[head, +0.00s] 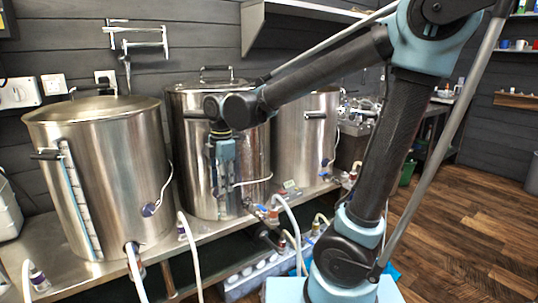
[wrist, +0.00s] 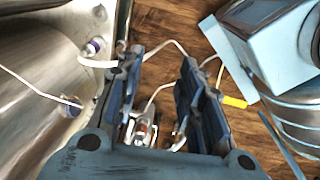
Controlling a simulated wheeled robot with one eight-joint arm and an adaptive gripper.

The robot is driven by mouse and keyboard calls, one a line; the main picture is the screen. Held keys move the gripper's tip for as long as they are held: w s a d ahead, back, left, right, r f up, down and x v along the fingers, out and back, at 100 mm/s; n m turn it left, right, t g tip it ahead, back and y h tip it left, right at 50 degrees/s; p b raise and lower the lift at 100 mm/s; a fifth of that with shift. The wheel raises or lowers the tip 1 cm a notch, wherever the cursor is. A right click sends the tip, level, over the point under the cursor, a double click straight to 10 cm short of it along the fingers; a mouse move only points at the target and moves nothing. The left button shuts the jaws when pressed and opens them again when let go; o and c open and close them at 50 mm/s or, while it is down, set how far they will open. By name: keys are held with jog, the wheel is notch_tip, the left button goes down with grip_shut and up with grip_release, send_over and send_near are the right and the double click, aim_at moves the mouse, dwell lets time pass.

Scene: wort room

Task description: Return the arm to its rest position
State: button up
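My arm (head: 325,75) rises from the right and reaches left across the head view, with its elbow high. My gripper (head: 221,182) hangs pointing down in front of the middle steel kettle (head: 183,150). Whether it touches the kettle cannot be told from the head view. In the wrist view my gripper (wrist: 158,85) has its two dark fingers well apart, with nothing held between them. Hoses and fittings show in the gap, farther below.
A left kettle (head: 105,185) with a lid and a right kettle (head: 300,140) stand on the steel bench. White hoses (head: 192,255) and valves run along the front edge. A shelf (head: 300,10) hangs above. The wooden floor (head: 450,230) at right is open.

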jog(key=w+d+m, duration=0.2)
jog(key=d+m, duration=0.5)
jog(key=d, duration=0.6)
jog(key=s+d+f+m, duration=0.3)
jog(key=d+m, duration=0.3)
jog(key=d, duration=0.1)
jog(key=s+d+f+m+t, duration=0.1)
jog(key=s+d+f+m, duration=0.2)
jog(key=d+m, duration=0.3)
jog(key=s+d+f+m, duration=0.3)
jog(key=d+m, duration=0.3)
jog(key=d, duration=0.2)
jog(key=shift+s+f+t+h, duration=0.3)
jog(key=shift+f+h, duration=0.1)
jog(key=shift+f, duration=0.2)
